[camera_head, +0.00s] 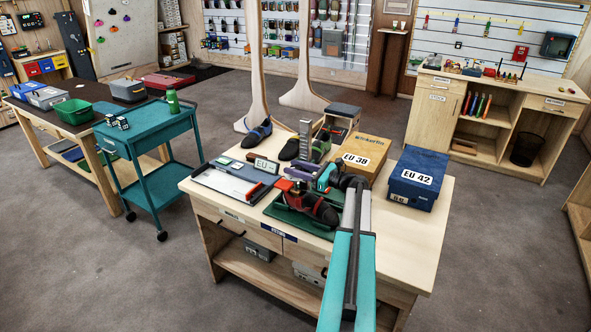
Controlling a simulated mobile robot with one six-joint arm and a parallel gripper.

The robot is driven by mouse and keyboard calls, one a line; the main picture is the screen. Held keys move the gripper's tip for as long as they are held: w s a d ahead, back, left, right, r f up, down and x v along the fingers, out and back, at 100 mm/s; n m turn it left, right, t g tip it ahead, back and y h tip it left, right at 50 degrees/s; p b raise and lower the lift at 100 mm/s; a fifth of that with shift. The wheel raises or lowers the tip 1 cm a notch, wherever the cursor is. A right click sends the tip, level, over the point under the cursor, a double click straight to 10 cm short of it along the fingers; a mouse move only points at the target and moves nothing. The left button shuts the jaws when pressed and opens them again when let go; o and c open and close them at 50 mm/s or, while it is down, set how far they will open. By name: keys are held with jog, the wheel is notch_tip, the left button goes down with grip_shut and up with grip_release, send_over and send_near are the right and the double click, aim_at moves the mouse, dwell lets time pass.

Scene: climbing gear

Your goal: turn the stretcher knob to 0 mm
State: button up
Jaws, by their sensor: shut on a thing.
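The shoe stretcher stands on a green base (288,213) in the middle of the workbench. A red and black shoe (318,208) sits on it, toe toward the lower right. Red parts (282,185) show at its left end. My gripper (308,176) reaches in from the right, just behind the shoe, with its teal body (326,177) at the wrist. Its jaws are small here and appear closed on the stretcher knob, which they mostly hide. I cannot read the knob's setting or any scale.
A sizing board with an EU label (265,165) lies left of the stretcher. A brown EU 38 box (364,158) and blue EU 42 box (418,178) stand to the right. More shoes (259,132) and an upright grey ruled post (305,138) are behind. The bench's front right is bare.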

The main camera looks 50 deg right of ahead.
jog(key=shift+n+y, duration=0.3)
jog(key=shift+y, duration=0.1)
jog(key=o, duration=0.8)
jog(key=shift+c, duration=0.2)
jog(key=shift+s, duration=0.1)
jog(key=b+v, duration=0.4)
jog(key=v, duration=0.9)
jog(key=shift+s+d, duration=0.2)
jog(key=shift+s, duration=0.1)
jog(key=shift+r, duration=0.15)
